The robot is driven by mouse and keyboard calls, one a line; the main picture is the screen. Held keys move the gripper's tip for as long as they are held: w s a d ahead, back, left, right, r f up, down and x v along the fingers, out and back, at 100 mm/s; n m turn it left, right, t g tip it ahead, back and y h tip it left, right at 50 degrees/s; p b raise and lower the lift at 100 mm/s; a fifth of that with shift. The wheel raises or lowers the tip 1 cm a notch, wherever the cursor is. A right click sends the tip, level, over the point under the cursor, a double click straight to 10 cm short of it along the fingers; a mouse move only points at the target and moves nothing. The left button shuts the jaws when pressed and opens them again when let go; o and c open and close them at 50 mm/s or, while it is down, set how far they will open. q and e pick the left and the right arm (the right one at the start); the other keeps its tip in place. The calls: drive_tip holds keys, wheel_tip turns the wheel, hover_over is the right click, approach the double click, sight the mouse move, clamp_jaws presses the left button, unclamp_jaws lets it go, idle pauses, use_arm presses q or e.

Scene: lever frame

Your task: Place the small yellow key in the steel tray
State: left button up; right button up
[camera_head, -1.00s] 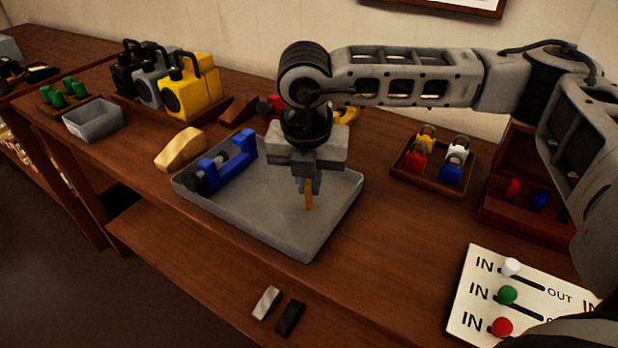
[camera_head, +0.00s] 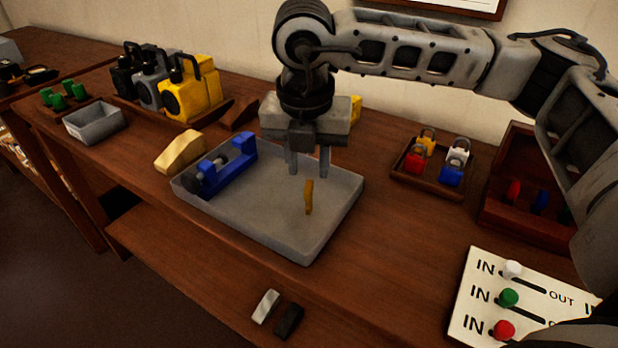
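The small yellow key (camera_head: 309,197) is in the right part of the grey steel tray (camera_head: 262,212), appearing upright or tilted rather than flat. My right gripper (camera_head: 308,168) is open and empty, with its two fingers spread above and behind the key and apart from it. A blue clamp-like object (camera_head: 226,165) lies in the left part of the tray. My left gripper is not in view.
A tray of padlocks (camera_head: 436,167) and an open wooden box (camera_head: 527,190) stand to the right. A lever board (camera_head: 527,296) is at the front right. A yellow wedge (camera_head: 181,151) and grey bin (camera_head: 95,122) are on the left.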

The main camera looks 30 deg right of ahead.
sight(307, 190)
wheel_tip(307, 190, up, 7)
drive_tip(key=shift+s+a, duration=0.3)
drive_tip(key=shift+s, duration=0.1)
drive_tip(key=shift+f, duration=0.1)
